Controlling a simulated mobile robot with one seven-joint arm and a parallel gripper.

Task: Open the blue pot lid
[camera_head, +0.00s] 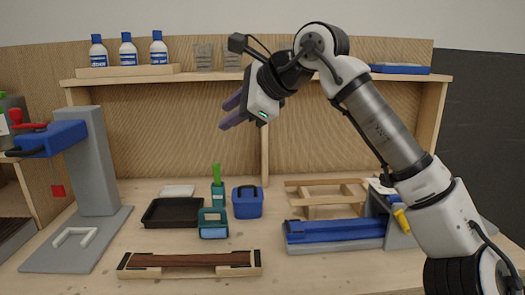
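A blue pot (247,203) stands on the workbench near the middle. Its blue lid (247,188) sits on top and has a dark handle. My gripper (231,111) is up in the air above the bench, higher than the pot and slightly left of it, pointing down to the left. Its purple fingers look apart, with nothing seen between them. It is well clear of the lid.
A teal holder (212,224) stands just left of the pot, with a green-handled bottle (217,190) behind it. A black tray (173,212) lies further left. A blue clamp-like fixture (335,235) is at right. A wooden form (190,262) lies in front.

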